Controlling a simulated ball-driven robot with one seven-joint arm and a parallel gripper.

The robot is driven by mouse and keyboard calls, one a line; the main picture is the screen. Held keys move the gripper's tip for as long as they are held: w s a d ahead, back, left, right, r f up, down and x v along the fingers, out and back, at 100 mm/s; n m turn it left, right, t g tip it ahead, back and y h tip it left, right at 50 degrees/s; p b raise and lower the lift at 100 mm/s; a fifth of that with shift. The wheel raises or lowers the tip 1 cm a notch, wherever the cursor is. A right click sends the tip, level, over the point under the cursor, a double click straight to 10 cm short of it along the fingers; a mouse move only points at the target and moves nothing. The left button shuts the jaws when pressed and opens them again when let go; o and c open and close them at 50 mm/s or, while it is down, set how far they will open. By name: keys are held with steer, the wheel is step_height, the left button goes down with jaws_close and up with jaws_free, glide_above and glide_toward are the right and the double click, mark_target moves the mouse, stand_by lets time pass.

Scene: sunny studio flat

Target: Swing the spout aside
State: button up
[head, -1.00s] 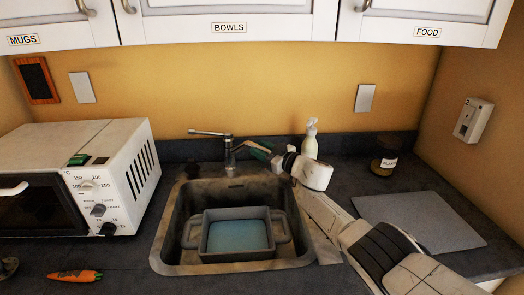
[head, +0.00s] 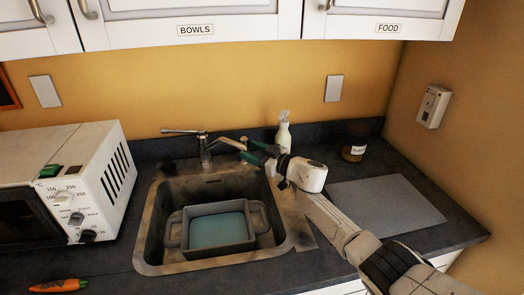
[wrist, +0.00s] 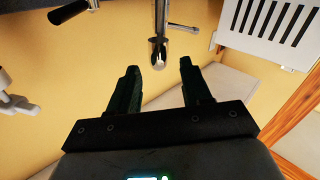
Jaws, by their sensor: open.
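The metal tap (head: 205,150) stands behind the sink (head: 147,225), with its lever (head: 180,132) pointing left. Its spout (head: 230,143) points right, towards my gripper, over the back right part of the sink. My gripper (head: 257,152) is open just to the right of the spout's end. In the wrist view the rounded spout end (wrist: 158,50) lies in line with the gap between my two dark fingers (wrist: 158,68), near the fingertips. It does not look gripped. Whether a finger touches it I cannot tell.
A grey two-handled pot (head: 258,216) with blue contents sits in the sink. A white spray bottle (head: 283,133) stands behind my gripper. A jar (head: 355,140) and a grey board (head: 385,208) are on the right. A white oven (head: 95,195) stands left, a carrot (head: 60,286) before it.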

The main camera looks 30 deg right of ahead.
steer(key=shift+p+v, duration=0.3)
steer(key=shift+v, duration=1.55)
